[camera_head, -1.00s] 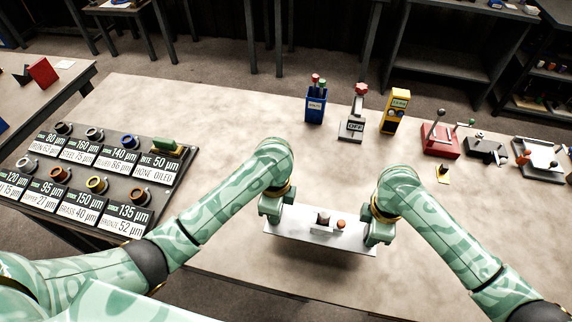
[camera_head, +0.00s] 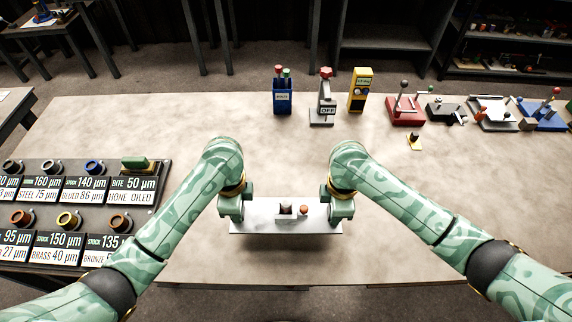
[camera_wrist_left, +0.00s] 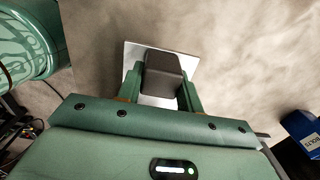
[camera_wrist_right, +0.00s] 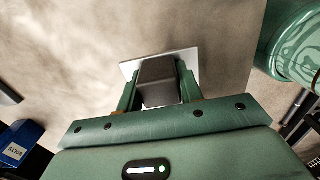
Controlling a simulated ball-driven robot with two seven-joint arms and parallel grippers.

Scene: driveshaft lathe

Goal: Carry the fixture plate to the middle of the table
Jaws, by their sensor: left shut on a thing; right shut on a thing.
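The fixture plate (camera_head: 265,220) is a flat, light grey plate near the front edge of the table (camera_head: 300,150). Two small pieces, one dark and one orange, sit on its middle. My left gripper (camera_head: 232,208) is shut on a dark block (camera_wrist_left: 162,70) at the plate's left end. My right gripper (camera_head: 341,207) is shut on a similar dark block (camera_wrist_right: 158,82) at its right end. The plate also shows beneath both blocks in the wrist views. A shadow lies below its front edge, and it seems held slightly above the table.
A blue bin (camera_head: 283,98), a grey device marked OFF (camera_head: 322,105) and a yellow meter (camera_head: 360,90) stand farther back. A red lever fixture (camera_head: 405,112) and other fixtures line the back right. A labelled ring board (camera_head: 150,195) lies at left. The table between is clear.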

